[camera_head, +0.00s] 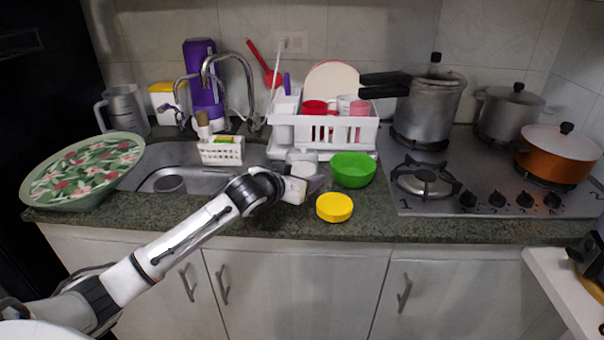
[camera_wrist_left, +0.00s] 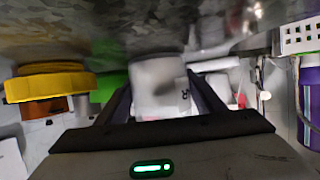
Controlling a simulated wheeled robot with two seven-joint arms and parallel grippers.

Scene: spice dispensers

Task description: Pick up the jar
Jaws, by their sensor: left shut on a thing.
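The left gripper (camera_wrist_left: 160,100) is shut on the jar. I cannot tell whether the jar touches the counter. My right gripper is not in view.
A yellow lid-like round piece (camera_head: 334,207) and a green bowl (camera_head: 353,170) stand close right of the gripper. Behind is a white dish rack (camera_head: 345,130). The sink (camera_head: 180,155) is left, the stove (camera_head: 450,190) right. Bare counter (camera_head: 270,218) runs along the front edge.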

